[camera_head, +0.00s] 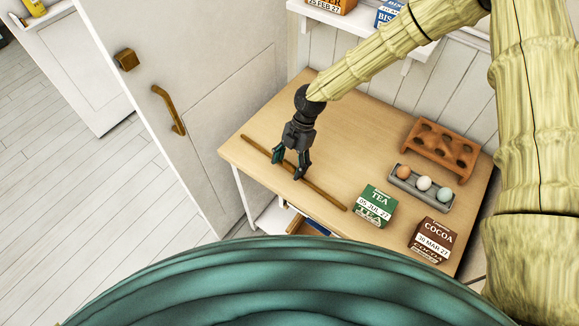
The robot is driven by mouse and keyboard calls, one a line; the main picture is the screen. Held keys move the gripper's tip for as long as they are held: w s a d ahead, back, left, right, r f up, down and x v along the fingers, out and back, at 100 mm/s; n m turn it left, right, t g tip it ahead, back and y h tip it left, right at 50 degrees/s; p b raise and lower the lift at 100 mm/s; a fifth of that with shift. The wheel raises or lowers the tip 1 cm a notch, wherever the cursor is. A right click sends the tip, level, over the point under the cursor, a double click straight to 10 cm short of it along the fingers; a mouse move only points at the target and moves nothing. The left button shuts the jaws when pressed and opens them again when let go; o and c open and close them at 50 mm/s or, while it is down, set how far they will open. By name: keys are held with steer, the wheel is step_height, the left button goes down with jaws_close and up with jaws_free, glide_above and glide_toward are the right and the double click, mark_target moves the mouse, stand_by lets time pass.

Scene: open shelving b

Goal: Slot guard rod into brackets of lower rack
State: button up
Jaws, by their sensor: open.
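The guard rod (327,196) is a thin brown wooden rod lying slantwise along the left part of the wooden tabletop (355,120). My gripper (289,170) is open and points down over the middle of the rod. Its two dark fingers with teal parts spread about the rod; I cannot tell whether they touch it. The lower rack is not clearly identifiable; part of a shelf (268,216) shows under the table edge, mostly hidden by my teal body. No brackets can be made out.
A green tea box (375,205), a brown cocoa box (433,240), a grey tray (402,187) with three eggs and a terracotta egg rack (440,148) stand on the right of the table. A wall shelf (345,18) holds boxes above. A white door (205,85) is at left.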

steer(key=shift+c, duration=0.4)
steer(key=c, duration=1.2)
steer(key=shift+o, duration=0.2)
